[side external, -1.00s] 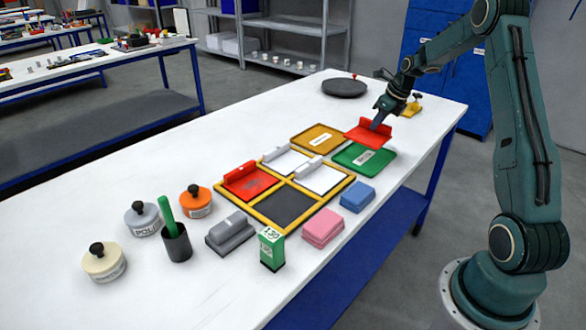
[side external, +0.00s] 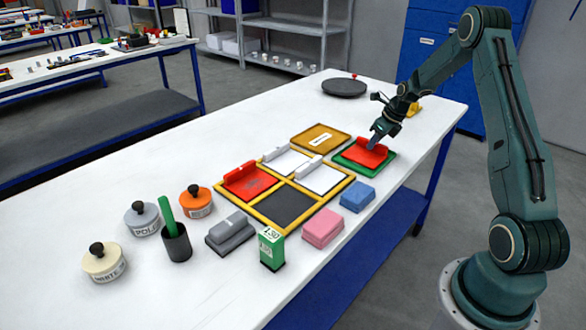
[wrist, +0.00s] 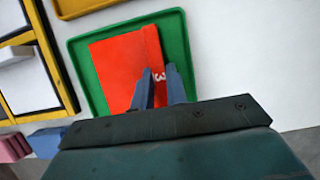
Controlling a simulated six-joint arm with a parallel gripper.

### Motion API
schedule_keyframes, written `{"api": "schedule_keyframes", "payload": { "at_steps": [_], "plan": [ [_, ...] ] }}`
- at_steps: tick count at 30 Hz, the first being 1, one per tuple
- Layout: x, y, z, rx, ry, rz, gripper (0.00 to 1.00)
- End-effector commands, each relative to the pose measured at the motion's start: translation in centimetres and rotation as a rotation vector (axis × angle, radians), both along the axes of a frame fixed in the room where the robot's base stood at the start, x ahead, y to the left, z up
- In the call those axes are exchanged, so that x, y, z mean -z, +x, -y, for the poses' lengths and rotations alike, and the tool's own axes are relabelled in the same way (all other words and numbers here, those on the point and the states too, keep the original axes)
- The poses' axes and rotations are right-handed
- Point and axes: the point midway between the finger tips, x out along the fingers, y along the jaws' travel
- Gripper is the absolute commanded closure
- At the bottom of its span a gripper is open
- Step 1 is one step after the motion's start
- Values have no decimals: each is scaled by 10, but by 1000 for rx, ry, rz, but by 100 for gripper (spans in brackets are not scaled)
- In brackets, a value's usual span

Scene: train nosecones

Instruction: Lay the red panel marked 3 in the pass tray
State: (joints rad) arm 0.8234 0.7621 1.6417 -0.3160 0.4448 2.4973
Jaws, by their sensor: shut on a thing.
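The red panel marked 3 (side external: 362,157) is flat over the green tray (side external: 343,163), within its rim. I cannot tell if it touches the tray floor. The tray's label is hidden under the panel.
A yellow tray (side external: 338,131) lies beside the green one. A yellow-edged frame (side external: 262,223) holds another red panel (side external: 247,183) and white panels. Blue (side external: 357,197), pink (side external: 322,228) and grey (side external: 230,232) blocks stand near it. A dark disc (side external: 344,88) is farther back.

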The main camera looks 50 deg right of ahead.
Motion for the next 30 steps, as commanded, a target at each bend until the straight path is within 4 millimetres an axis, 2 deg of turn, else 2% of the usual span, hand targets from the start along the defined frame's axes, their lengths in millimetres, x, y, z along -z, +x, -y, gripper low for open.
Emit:
{"api": "schedule_keyframes", "payload": {
  "at_steps": [11, 12, 15, 30],
  "plan": [
    [2, 0, 0, 0, -1, 1, 100],
    [3, 0, 0, 0, -1, 0, 84],
    [3, 0, 0, 0, -1, 0, 64],
    [-4, -1, 0, 0, -1, 0, 64]
  ]
}}
